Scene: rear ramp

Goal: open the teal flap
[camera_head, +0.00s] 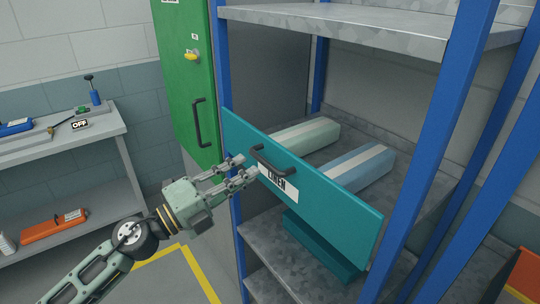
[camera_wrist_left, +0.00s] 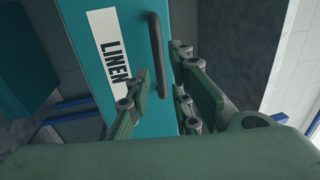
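The teal flap (camera_head: 345,215) with a white LINEN label (camera_head: 297,189) stands across the front of a blue-posted shelf. It also shows in the wrist view (camera_wrist_left: 86,55). Its dark handle (camera_head: 276,163) sits near the upper edge, and shows upright in the wrist view (camera_wrist_left: 160,60). My left gripper (camera_head: 248,165) is at the handle's left end, in front of the flap. Its fingers are apart, one on each side of the handle in the wrist view; I cannot tell whether they touch it. My right gripper is out of view.
Green and blue striped blocks (camera_head: 308,134) (camera_head: 358,169) lie behind the flap. A teal piece (camera_head: 322,247) shows below it. A green door (camera_head: 186,60) with a handle stands left of the shelf. A grey bench (camera_head: 70,140) with tools is at far left.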

